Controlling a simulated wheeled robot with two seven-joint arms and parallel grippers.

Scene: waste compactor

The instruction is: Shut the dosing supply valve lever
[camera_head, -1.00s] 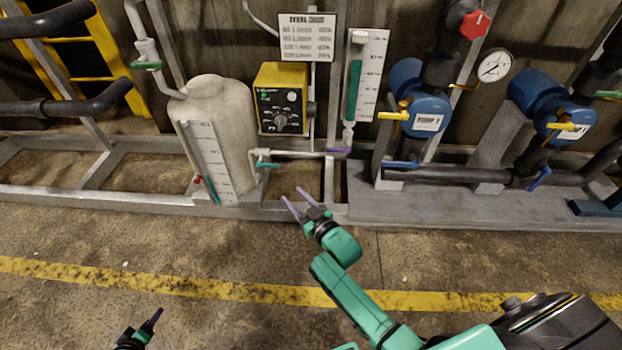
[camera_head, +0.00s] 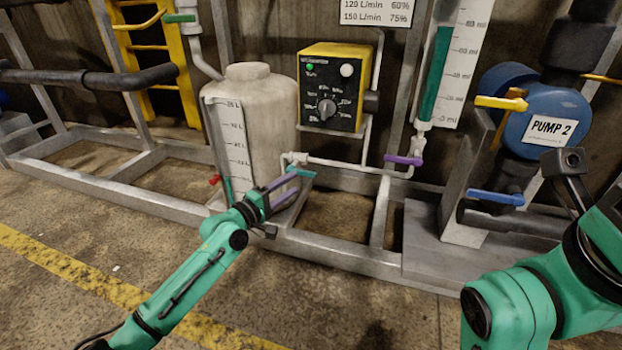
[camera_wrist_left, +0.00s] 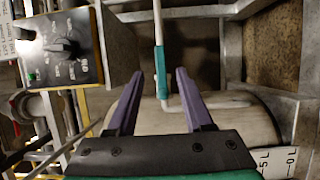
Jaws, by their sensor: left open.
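A teal lever (camera_head: 303,173) sits on the thin white pipe at the foot of the dosing tank (camera_head: 262,110). It looks roughly in line with the pipe. No label names it as the dosing supply valve. My left gripper (camera_head: 296,183) is open at this lever, its purple fingers pointing toward it. In the left wrist view, the teal lever (camera_wrist_left: 161,72) shows between the two spread finger tips (camera_wrist_left: 160,76); I cannot tell whether they touch it. A purple lever (camera_head: 403,160) sits further right on the same pipe. My right arm shows at the right, its fingers out of view.
A yellow dosing pump box (camera_head: 333,88) with a dial is above the pipe. A red lever (camera_head: 215,180) is low on the tank. A grey steel frame (camera_head: 340,247) runs along the front. Blue PUMP 2 (camera_head: 545,118) has yellow and blue levers. The floor in front is open.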

